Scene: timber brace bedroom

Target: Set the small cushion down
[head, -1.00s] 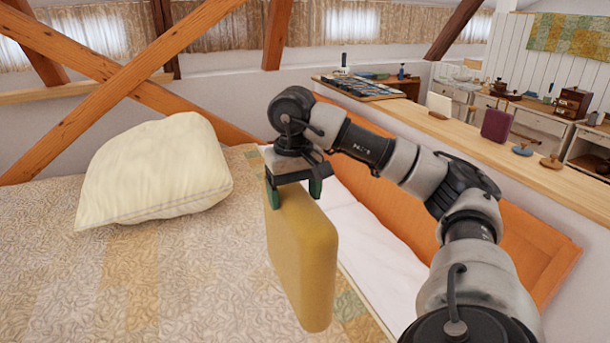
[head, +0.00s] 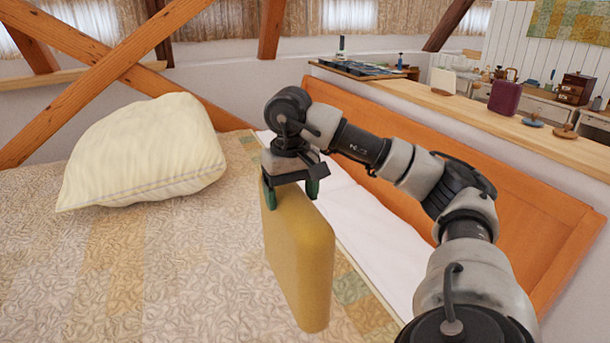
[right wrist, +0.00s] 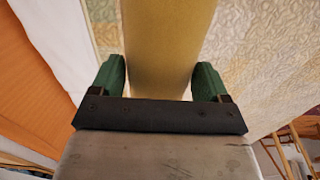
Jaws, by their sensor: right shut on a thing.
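The small cushion (head: 300,258) is a yellow, thick rectangular block, held upright on edge in front of me. My right gripper (head: 292,192) is shut on its upper end, one green finger on each face. In the right wrist view the cushion (right wrist: 165,45) runs out between the two green fingers of the gripper (right wrist: 158,82). The patterned quilt of the bed (head: 110,275) lies behind and below the cushion. I cannot tell whether the cushion's lower edge touches it. My left gripper is not in view.
A large cream pillow (head: 150,150) lies on the bed at left. White bedding (head: 375,235) and an orange wooden board (head: 480,170) run along the right side. A ledge (head: 480,115) beyond holds small objects. The quilt at front left is clear.

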